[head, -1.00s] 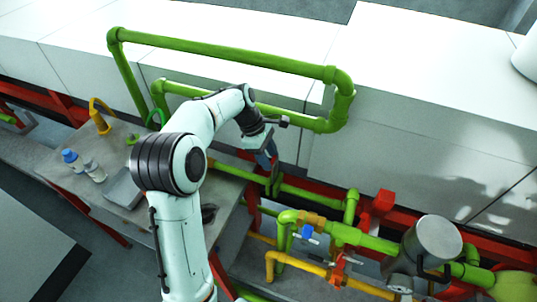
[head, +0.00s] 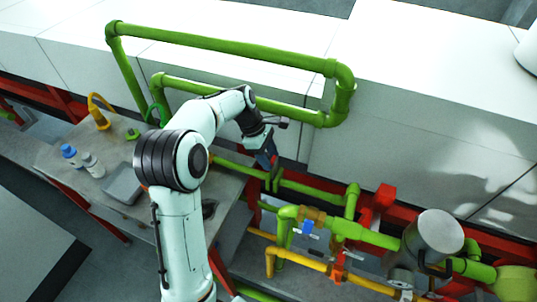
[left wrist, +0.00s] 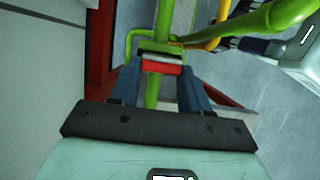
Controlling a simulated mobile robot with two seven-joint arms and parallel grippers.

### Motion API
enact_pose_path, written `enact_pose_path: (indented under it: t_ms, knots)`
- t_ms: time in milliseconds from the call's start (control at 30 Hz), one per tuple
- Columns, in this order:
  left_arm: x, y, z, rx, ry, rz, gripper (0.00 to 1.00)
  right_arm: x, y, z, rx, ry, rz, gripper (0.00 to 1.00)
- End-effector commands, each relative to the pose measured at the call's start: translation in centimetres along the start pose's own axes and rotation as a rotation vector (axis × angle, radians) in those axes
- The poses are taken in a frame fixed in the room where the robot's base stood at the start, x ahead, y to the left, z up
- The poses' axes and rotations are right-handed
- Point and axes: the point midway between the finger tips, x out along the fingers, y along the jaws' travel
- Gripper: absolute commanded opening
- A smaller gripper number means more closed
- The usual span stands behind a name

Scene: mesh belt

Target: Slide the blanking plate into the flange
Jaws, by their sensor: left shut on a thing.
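My left gripper (head: 268,160) is above the lower green pipe, pointing down beside the flange (head: 276,179), a green collar on the pipe. In the left wrist view the blue fingers of my left gripper (left wrist: 160,82) are shut on the blanking plate (left wrist: 161,67), which shows as a red block with a grey upper edge. The green flange (left wrist: 160,46) is just beyond the plate in that view. I cannot tell whether the plate's edge is inside the flange's slot. The fingers hide much of the plate in the head view. My right gripper is not in view.
A tall green pipe loop (head: 230,45) stands behind my left arm. A grey worktable (head: 65,165) to the left holds bottles (head: 92,164), a tray (head: 124,184) and a yellow padlock-like item (head: 98,113). Green and yellow pipes and a grey cylinder (head: 436,232) crowd the right.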

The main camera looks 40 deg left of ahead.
Motion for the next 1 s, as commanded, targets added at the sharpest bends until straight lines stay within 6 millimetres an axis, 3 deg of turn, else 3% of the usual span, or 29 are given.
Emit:
enact_pose_path:
  t_ms: [1000]
  knots:
    - [2.4, 0.0, -1.0, 0.000, 0.000, 0.000, 0.11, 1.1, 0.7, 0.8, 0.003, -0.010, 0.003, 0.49]
